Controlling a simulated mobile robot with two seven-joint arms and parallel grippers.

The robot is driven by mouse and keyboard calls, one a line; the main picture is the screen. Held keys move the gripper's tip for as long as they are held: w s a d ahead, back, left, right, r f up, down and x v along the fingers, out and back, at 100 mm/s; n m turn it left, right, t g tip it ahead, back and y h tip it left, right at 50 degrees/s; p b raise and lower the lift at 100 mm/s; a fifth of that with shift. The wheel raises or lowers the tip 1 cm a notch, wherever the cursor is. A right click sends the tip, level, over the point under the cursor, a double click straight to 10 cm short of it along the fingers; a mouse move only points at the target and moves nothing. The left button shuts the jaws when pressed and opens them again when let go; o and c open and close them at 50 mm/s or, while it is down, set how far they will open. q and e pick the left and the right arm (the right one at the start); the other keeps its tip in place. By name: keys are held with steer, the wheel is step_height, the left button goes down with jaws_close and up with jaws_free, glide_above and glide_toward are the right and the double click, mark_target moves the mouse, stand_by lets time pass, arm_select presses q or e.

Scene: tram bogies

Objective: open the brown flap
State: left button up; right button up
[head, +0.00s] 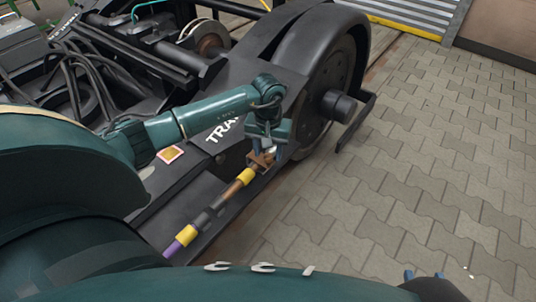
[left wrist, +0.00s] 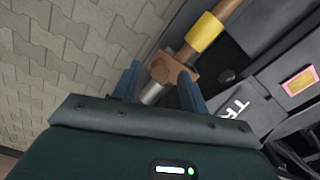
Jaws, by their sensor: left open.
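A brown block-like piece (head: 262,160) sits at the upper end of a brown rod with yellow bands, along the side of the black bogie. I take it for the brown flap; its hinge and whether it is open cannot be told. In the left wrist view the brown piece (left wrist: 172,74) lies between the two blue fingers of my left gripper (left wrist: 160,84), with a short silver cylinder beside it. My left gripper (head: 267,150) is open around it; contact is unclear.
The black bogie frame (head: 262,72) and a large wheel (head: 325,85) stand close behind my left gripper. The banded rod (head: 210,214) runs down to a purple end. An orange-yellow pad (head: 170,154) lies on the frame. Grey paving (head: 420,170) at right is free.

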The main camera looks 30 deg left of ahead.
arm_select(q)
steer(key=shift+f, duration=0.6)
jaws_close()
